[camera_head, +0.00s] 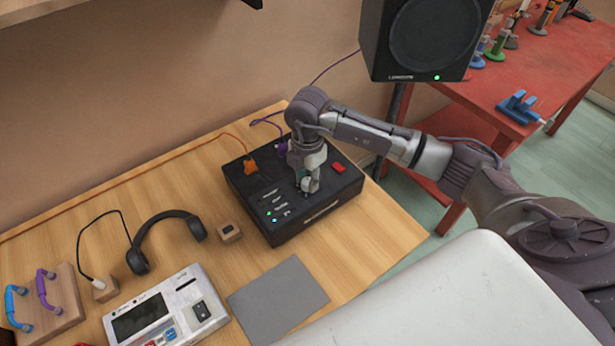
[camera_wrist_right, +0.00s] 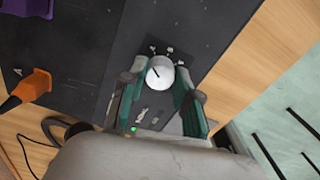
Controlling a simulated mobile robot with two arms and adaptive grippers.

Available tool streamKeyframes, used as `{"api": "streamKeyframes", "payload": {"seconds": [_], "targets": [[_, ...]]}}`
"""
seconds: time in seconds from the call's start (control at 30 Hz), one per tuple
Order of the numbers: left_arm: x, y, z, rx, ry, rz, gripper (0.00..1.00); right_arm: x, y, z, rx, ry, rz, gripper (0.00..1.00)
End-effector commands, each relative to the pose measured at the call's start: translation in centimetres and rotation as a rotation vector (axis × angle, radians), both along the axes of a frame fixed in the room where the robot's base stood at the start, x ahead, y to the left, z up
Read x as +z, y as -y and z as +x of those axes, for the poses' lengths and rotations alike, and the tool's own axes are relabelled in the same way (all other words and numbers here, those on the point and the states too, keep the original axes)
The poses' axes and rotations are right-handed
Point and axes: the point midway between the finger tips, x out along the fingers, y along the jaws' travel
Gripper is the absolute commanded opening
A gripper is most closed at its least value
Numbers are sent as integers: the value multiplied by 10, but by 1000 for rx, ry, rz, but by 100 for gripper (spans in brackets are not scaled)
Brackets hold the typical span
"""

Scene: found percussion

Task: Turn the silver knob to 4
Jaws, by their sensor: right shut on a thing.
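The silver knob (camera_wrist_right: 160,72) sits on the top face of a black box (camera_head: 258,221). It is round with a dark pointer line, which points to the upper left in the right wrist view. Small white marks surround it, too small to read. My right gripper (camera_head: 308,187) reaches down onto the box from above. Its fingers (camera_wrist_right: 162,84) lie on both sides of the knob and are shut on it. In the head view the gripper hides most of the knob. My left gripper is not in view.
An orange plug (camera_head: 250,166) and a red button (camera_head: 338,168) are on the box. Headphones (camera_head: 140,259), a small wooden block (camera_head: 229,232), a grey mat (camera_head: 278,298) and a white device (camera_head: 194,285) lie nearby. A speaker (camera_head: 376,45) stands behind my right arm.

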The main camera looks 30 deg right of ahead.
Motion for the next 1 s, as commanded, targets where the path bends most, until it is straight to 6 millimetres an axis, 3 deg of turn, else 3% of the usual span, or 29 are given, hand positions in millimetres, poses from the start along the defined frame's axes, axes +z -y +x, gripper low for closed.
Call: {"api": "streamKeyframes", "payload": {"seconds": [0.33,0.9,0.93,1.0], "targets": [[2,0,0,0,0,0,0,1,1,1,-150,2,-1,0],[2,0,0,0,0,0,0,1,1,1,-178,3,-1,0],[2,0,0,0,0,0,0,1,1,1,-178,3,0,36],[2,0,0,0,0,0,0,1,0,1,-178,3,0,48]]}}
